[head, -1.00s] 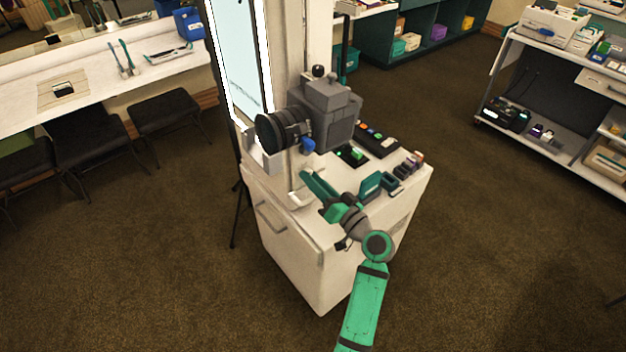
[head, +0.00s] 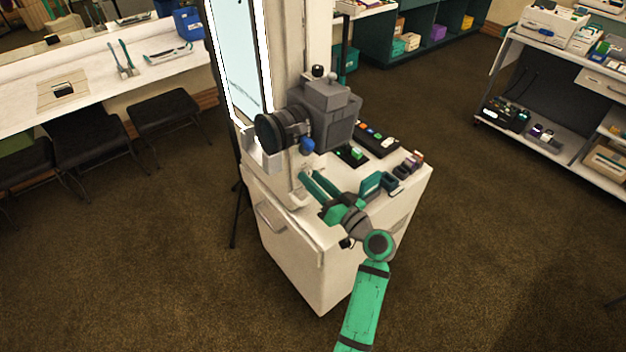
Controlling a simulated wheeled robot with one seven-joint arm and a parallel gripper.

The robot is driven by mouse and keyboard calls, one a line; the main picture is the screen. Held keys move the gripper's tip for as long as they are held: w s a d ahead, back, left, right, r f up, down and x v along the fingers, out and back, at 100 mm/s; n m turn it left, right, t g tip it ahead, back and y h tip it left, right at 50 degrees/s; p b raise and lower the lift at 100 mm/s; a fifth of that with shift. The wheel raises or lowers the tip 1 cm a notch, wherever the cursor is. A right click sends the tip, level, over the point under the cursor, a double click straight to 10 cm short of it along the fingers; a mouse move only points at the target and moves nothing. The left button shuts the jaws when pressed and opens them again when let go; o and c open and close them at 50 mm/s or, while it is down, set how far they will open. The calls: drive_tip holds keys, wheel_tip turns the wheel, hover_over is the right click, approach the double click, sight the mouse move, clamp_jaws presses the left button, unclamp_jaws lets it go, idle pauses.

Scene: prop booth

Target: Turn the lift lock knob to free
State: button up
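A blue knob (head: 307,145) sits on the lower side of the grey camera-like unit (head: 325,112), just right of its black lens. I take it for the lift lock knob; no label is readable. My gripper (head: 302,180) is below the knob, above the cabinet's left part, and apart from the knob. Its teal fingers point up and left, with a narrow dark gap between them and nothing seen held.
The unit stands by a pale column on a white cabinet (head: 287,245). A dark button panel (head: 378,140), a teal holder (head: 371,184) and small blocks lie on its top, close to my arm. Stools (head: 165,108) stand at left, a shelf cart (head: 545,105) at right. Carpet between is clear.

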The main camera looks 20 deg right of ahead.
drive_tip(key=shift+o, duration=0.7)
drive_tip(key=shift+a, duration=0.1)
drive_tip(key=v, duration=1)
drive_tip(key=shift+s, duration=0.4)
